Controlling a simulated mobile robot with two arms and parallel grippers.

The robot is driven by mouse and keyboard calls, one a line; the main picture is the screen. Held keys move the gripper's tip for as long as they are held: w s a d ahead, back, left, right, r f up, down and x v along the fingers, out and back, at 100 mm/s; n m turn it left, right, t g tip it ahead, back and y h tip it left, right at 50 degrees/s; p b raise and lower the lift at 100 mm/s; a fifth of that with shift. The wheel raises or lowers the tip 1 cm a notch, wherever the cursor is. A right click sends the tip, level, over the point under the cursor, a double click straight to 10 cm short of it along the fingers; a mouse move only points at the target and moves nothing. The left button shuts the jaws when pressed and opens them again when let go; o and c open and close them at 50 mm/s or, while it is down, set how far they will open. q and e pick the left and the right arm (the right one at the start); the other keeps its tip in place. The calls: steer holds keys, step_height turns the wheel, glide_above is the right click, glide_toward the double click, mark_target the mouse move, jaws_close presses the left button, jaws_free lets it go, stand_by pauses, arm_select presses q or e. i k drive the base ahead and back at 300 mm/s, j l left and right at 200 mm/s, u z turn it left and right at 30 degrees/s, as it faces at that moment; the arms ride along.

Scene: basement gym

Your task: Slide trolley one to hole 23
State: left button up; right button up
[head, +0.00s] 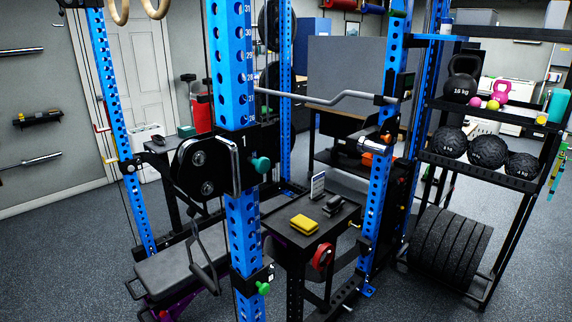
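Trolley one (236,152) is a black carriage marked "1" around the near blue upright (236,60). A teal knob (261,164) sticks out on its right side, and a black plate with pulleys (195,165) is on its left. Neither of my grippers is in view.
A black bracket with a green knob (263,288) sits lower on the same upright. A grey bench (178,268) stands to the left. A small black table (285,238) with a yellow block (304,224) is close on the right. A ball rack (500,180) stands further right.

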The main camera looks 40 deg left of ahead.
mark_target(205, 166)
steer(key=u, duration=1.6)
